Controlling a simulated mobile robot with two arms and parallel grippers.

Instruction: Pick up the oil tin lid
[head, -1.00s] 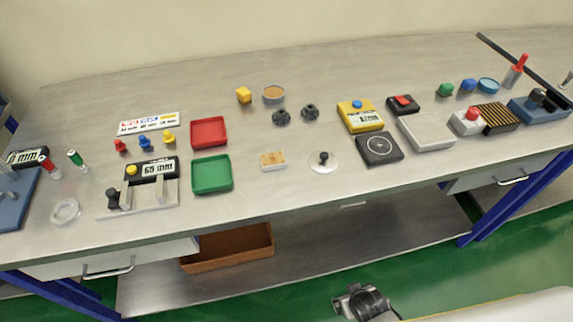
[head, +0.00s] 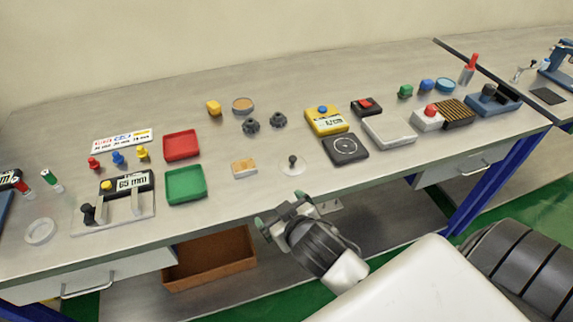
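A clear round disc with a black knob (head: 292,166), which looks like the oil tin lid, lies flat near the front edge of the bench. A round grey tin with an amber top (head: 243,104) stands farther back and to the left. My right gripper (head: 279,208) is in front of the bench's front edge, below and a little left of the lid in the picture. Its two fingers are apart, with nothing seen between them. It does not touch the lid. My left gripper is not in view.
A wooden-topped block (head: 244,169) lies just left of the lid. A black square plate (head: 345,150) lies to its right. Two dark knobbed parts (head: 251,126) stand behind. Green (head: 185,186) and red (head: 181,146) trays are farther left. The bench (head: 225,212) is bare along its front edge.

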